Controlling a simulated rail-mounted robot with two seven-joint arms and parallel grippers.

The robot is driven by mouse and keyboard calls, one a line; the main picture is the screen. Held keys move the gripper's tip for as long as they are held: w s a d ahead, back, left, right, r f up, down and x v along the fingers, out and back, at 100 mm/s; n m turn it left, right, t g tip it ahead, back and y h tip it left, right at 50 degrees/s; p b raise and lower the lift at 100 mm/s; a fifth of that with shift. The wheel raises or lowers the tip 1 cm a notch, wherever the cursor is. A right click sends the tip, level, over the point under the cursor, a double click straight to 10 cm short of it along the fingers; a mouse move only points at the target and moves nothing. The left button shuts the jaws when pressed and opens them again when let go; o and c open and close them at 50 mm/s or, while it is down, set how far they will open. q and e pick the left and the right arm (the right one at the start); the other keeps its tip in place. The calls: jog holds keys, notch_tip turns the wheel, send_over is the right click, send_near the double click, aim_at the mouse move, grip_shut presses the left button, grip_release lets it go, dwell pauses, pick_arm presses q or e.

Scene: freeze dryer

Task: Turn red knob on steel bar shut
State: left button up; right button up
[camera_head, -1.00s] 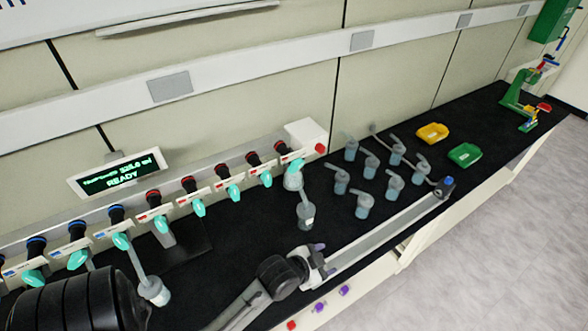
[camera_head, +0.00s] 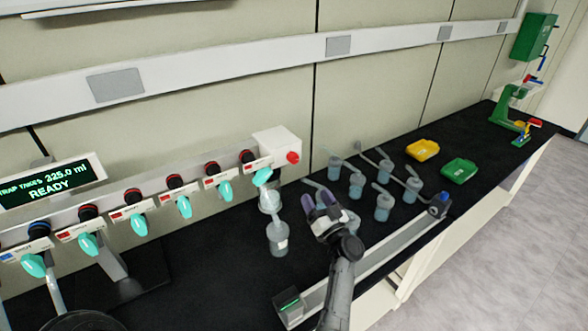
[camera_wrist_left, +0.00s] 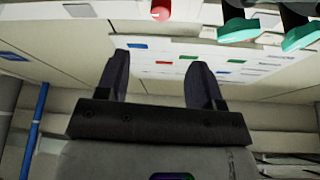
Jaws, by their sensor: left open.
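A steel bar (camera_head: 150,187) runs along the wall at left. Several black knobs with red or blue bands and teal valves (camera_head: 183,207) sit on it. The rightmost red-banded knob (camera_head: 247,157) is near a white box (camera_head: 277,146) with a red knob (camera_head: 293,157). My left gripper (camera_head: 318,199) is open and empty, right of and apart from the bar, its purple-tipped fingers pointing away from me. The left wrist view shows its open fingers (camera_wrist_left: 158,72), with a red piece (camera_wrist_left: 160,10) and teal valves (camera_wrist_left: 238,29) at the top.
Several flasks (camera_head: 383,207) stand beyond my gripper. Yellow (camera_head: 423,150) and green (camera_head: 459,170) trays lie farther right on the black bench, with a green stand (camera_head: 515,110) beyond.

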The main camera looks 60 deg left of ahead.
aim_at(295, 161)
pick_arm(q)
jog(key=b+x, duration=0.1)
jog(key=x, duration=1)
jog(key=shift+a+r+b, duration=0.1)
jog(key=shift+a+b, duration=0.3)
jog(key=shift+x, duration=0.75)
jog(key=c, duration=0.9)
